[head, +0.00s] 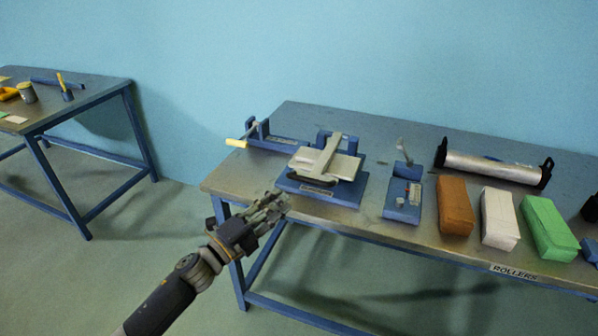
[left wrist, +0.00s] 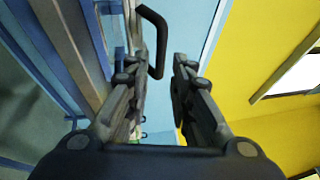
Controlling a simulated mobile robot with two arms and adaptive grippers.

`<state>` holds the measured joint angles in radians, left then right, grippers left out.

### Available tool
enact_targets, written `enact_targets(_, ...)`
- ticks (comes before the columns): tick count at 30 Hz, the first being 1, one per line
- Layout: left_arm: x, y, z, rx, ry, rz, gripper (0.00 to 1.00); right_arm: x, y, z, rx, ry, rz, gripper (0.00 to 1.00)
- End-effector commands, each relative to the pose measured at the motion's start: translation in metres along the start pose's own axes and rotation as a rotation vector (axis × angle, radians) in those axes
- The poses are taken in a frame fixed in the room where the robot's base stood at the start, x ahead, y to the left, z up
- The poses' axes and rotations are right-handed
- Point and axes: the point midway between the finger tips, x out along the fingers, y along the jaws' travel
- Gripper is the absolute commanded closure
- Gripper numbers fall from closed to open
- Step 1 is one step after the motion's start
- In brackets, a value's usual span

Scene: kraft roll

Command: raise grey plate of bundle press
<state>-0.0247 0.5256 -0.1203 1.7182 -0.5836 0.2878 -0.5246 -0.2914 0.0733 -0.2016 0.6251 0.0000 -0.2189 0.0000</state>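The bundle press (head: 344,192) stands near the left front corner of the right-hand table, on a blue base with a label on its front. Its light grey plate (head: 347,167) lies low and about level, with a grey bar (head: 331,150) across it. A dark handle shows at the plate's front edge. My left gripper (head: 276,201) is in front and to the left of the press, off the table's front edge. In the left wrist view its fingers (left wrist: 160,75) are apart and empty, and a black bent handle (left wrist: 157,28) shows just beyond the gap. My right gripper is out of view.
Right are a small blue control box (head: 402,207), a brown block (head: 455,205), a white block (head: 499,218), a green block (head: 548,228) and a long metal roller (head: 492,167). Another table (head: 95,92) stands far left.

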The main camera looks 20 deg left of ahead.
Motion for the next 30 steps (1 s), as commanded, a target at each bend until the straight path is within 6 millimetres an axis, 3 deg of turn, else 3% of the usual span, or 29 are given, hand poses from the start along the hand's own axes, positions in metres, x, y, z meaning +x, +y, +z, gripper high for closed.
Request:
enact_targets(9,0.042,-0.002,0.001,-0.003,-0.002,-0.002,0.79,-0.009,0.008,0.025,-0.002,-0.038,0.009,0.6)
enact_targets(18,0.088,0.0,0.001,-0.003,-0.003,0.001,0.79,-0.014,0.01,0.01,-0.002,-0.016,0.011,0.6)
enact_targets(24,0.103,0.001,0.001,-0.004,-0.003,0.001,0.79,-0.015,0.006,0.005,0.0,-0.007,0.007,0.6)
enact_targets(30,0.105,0.002,0.001,-0.004,-0.003,0.003,0.79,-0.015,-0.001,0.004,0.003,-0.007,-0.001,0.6)
